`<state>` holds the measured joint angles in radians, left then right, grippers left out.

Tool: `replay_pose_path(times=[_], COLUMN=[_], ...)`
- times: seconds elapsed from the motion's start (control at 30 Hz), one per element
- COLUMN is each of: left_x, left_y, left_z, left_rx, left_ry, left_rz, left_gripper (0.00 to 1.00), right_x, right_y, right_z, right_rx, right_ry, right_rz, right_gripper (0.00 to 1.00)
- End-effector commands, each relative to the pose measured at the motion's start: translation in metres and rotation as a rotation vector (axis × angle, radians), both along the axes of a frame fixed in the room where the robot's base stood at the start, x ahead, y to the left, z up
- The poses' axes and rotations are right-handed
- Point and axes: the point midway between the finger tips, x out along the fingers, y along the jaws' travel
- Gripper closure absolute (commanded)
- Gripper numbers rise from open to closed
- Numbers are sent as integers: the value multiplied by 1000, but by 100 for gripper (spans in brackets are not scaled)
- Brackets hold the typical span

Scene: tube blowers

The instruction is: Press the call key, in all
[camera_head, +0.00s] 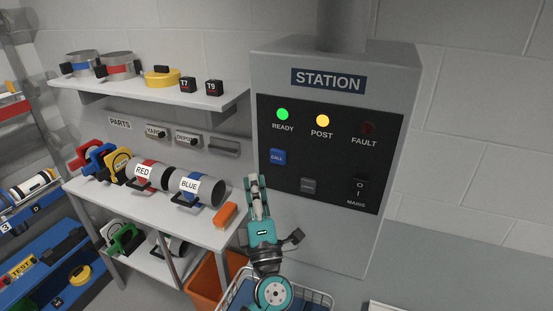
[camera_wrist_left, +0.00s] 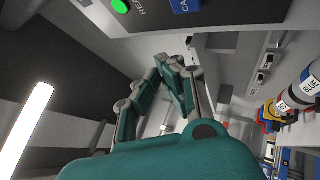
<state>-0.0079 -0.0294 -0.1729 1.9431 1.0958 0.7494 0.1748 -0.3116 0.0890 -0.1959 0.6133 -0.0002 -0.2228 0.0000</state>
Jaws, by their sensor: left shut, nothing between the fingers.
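The call key is a blue button marked CALL (camera_head: 277,156) on the black panel of the grey station box (camera_head: 328,82). It sits below the lit green READY lamp (camera_head: 282,114). My left gripper (camera_head: 257,183) is shut and empty, with its fingertips just below and left of the call key. I cannot tell whether they touch the panel. In the left wrist view the shut fingers (camera_wrist_left: 178,65) point up toward the panel, and part of the call key (camera_wrist_left: 185,5) shows at the top edge. My right gripper is not in view.
The yellow POST lamp (camera_head: 322,120) is lit; the FAULT lamp (camera_head: 367,127) is dark. A grey key (camera_head: 308,186) and the MAINS switch (camera_head: 360,188) are lower on the panel. A bench (camera_head: 205,233) with red and blue labelled tubes and an orange block (camera_head: 226,215) stands left.

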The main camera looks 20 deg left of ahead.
Motion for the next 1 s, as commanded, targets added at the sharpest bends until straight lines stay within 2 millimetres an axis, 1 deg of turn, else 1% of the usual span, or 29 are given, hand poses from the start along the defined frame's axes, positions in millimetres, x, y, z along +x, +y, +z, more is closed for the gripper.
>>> replay_pose_path(times=[0.03,0.1,0.2,0.27,0.4,0.53,0.63,0.83,1.0], left_x=[8,18,33,40,55,62,65,65,65], left_y=[0,1,2,3,3,3,4,4,4], left_z=[0,-1,-1,0,-1,0,0,0,0], left_rx=[1,1,-1,0,0,0,0,0,0], left_ry=[-3,-3,-3,-2,-1,0,0,0,0], left_rz=[1,1,1,2,1,0,0,0,0], left_gripper=[100,100,100,100,100,100,100,100,100], right_x=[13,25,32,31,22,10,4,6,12], right_y=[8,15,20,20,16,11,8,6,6], right_z=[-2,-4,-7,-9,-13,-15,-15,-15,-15], right_rx=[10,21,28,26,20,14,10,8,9], right_ry=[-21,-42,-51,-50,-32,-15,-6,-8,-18], right_rz=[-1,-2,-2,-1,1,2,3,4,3], right_gripper=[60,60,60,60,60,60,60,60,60])
